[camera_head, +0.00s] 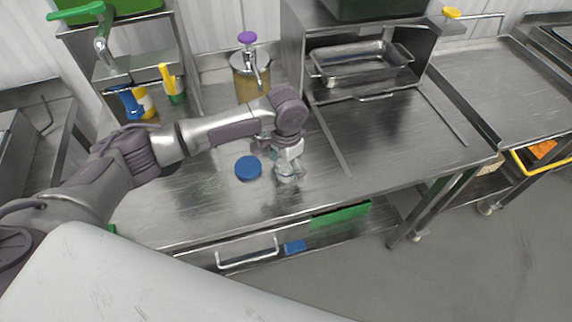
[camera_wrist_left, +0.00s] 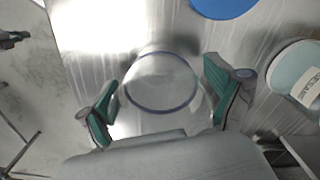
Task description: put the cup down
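A clear cup (camera_head: 286,176) is at the middle of the metal table (camera_head: 225,200), below my left gripper. In the left wrist view its round rim (camera_wrist_left: 161,82) lies between the two fingers. My left gripper (camera_head: 287,160) points down and its teal-padded fingers (camera_wrist_left: 165,98) close around the cup from both sides. The contact is hard to make out against the clear wall. The cup looks upright and its base is at or very near the tabletop; I cannot tell whether it touches. My right gripper is not in view.
A blue round lid (camera_head: 248,167) lies left of the cup and also shows in the left wrist view (camera_wrist_left: 225,6). A dispenser with a purple knob (camera_head: 247,38) stands behind. A metal pan (camera_head: 360,62) sits on the back shelf.

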